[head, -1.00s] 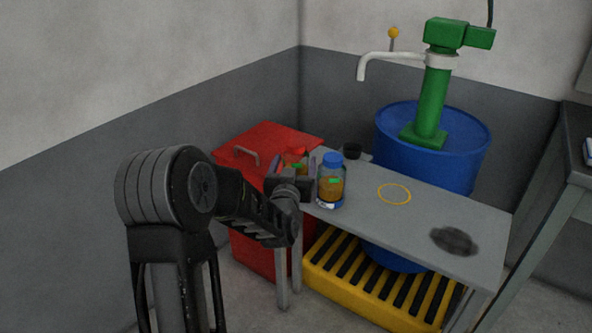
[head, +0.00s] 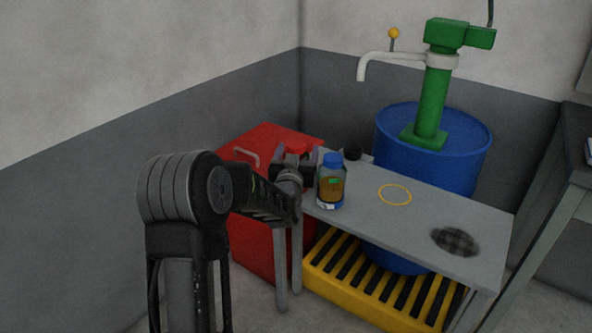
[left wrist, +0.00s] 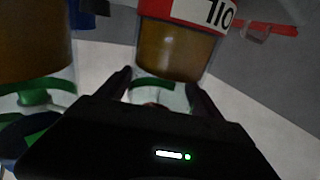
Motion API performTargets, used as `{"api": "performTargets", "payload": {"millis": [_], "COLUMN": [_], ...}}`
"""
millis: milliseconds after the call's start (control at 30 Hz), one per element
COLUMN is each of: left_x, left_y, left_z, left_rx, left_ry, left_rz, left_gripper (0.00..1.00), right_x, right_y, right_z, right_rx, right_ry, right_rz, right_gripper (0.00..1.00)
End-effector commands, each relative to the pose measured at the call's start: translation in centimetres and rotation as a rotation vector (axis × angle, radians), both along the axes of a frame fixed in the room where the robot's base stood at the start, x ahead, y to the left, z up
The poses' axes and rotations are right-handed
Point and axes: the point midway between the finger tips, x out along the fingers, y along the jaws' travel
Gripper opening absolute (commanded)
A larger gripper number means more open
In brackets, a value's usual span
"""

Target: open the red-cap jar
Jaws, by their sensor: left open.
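The red-cap jar (head: 297,148) stands at the left end of the grey table. In the head view only its red cap shows clearly; my left gripper (head: 292,172) covers the body. In the left wrist view the jar (left wrist: 176,50) appears upside down, with brown contents and a red and white label. My open left gripper (left wrist: 160,82) has one finger on each side of it; I cannot tell whether they touch it. The cap is mostly hidden there. A blue-cap jar (head: 331,185) stands just right of the gripper and shows at the left of the wrist view (left wrist: 35,50). My right gripper is out of view.
The grey table (head: 350,222) is mostly clear on its right, with a yellow ring (head: 394,194) and a dark patch (head: 455,241). A small black object (head: 352,153) is behind the jars. A red bin (head: 250,150) stands left, a blue drum (head: 455,165) with a green pump behind.

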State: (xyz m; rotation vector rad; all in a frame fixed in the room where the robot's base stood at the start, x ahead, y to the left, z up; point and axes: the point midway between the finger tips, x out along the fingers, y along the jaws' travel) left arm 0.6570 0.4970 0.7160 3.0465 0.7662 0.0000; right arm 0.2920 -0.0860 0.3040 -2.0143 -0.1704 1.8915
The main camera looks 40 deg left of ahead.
Motion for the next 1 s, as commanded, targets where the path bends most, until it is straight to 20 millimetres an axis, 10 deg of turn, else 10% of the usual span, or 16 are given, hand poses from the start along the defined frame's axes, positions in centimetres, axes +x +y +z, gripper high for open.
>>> {"api": "performTargets", "payload": {"millis": [433,1000], "left_x": [-0.03,-0.03], "left_y": [-0.03,-0.03], "left_z": [0.01,0.00], "left_rx": [0.000,0.000], "left_ry": [0.000,0.000], "left_rz": [0.000,0.000], "left_gripper": [0.76,0.29], "right_x": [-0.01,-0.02], "right_y": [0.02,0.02], "right_z": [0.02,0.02], "right_rx": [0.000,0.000], "right_ry": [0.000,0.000], "right_rz": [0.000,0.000], "right_gripper": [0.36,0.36]}}
